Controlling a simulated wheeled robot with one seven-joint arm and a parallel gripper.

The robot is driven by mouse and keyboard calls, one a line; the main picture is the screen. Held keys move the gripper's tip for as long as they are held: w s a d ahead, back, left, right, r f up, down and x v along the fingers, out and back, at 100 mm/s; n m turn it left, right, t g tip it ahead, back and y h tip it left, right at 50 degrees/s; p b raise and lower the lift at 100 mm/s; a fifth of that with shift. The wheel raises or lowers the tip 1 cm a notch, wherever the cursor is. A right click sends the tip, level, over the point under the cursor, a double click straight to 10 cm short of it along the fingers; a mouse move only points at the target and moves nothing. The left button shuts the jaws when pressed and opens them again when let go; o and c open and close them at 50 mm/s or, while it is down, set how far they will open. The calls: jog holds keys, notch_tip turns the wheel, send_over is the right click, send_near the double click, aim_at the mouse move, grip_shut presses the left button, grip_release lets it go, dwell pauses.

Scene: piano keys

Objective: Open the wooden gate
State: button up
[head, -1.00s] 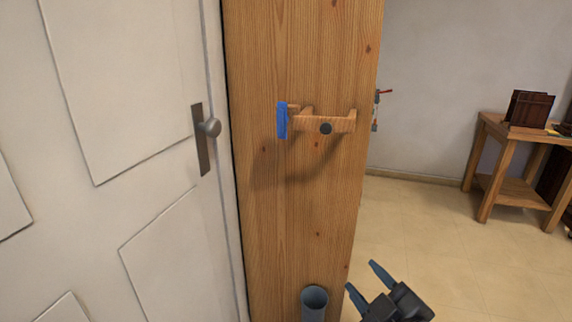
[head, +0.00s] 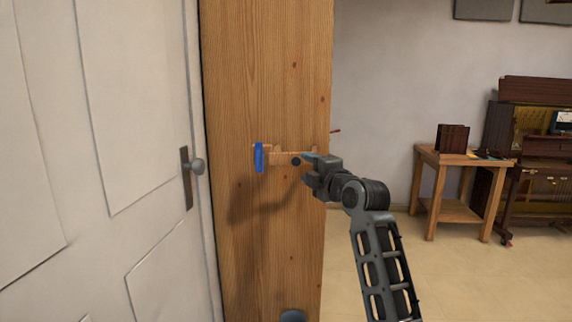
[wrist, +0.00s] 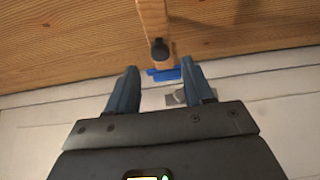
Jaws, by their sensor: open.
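A small wooden arm (head: 283,157), which may be the wooden gate, projects from the tall wooden panel (head: 265,60). It has a dark round knob (head: 296,161) and a bright blue piece (head: 259,157) at its left end. My gripper (head: 306,158) is at the right of the arm, close to the knob, and partly covers the arm's right end. In the wrist view my gripper (wrist: 161,69) is open. The knob (wrist: 158,49) and the blue piece (wrist: 164,75) show in line with the gap between the fingers. I cannot tell whether the fingers touch anything.
A white door (head: 95,130) with a round knob (head: 197,167) stands left of the panel. A blue-grey cup (head: 292,316) is low at the panel's foot. A wooden table (head: 445,156) and a piano (head: 535,185) stand at the right. The floor between is clear.

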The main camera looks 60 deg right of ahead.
aim_at(298, 162)
jog(key=shift+p+x, duration=0.5)
jog(key=shift+x, duration=3.1)
jog(key=shift+c, duration=0.5)
jog(key=shift+f, duration=0.1)
grip_shut()
